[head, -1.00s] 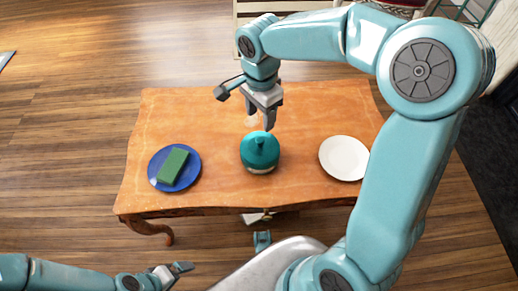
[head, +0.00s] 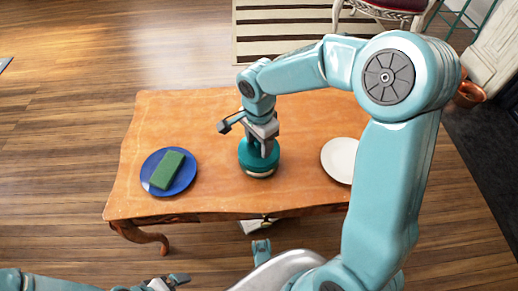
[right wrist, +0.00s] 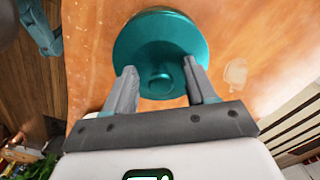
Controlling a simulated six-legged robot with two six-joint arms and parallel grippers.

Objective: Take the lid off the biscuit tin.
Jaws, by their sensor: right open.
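The biscuit tin (head: 260,172) stands upright on the wooden table, with a pale band near its base. Its teal lid (head: 246,155) is on it and shows from above in the right wrist view (right wrist: 180,40), with a round knob (right wrist: 160,78) on top. My right gripper (head: 264,150) is over the lid, pointing down. In the right wrist view its open fingers (right wrist: 158,80) stand either side of the knob, apart from it. Fingers partly hide the lid in the head view. My left gripper (head: 172,283) is low at the bottom left, away from the table; its jaw state is unclear.
On the table (head: 215,110), a blue plate (head: 150,163) with a green block (head: 167,169) lies left of the tin. A white plate (head: 338,155) lies right, partly behind my right arm. Bare tabletop separates them. A striped rug (head: 280,40) and chair (head: 385,8) are beyond.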

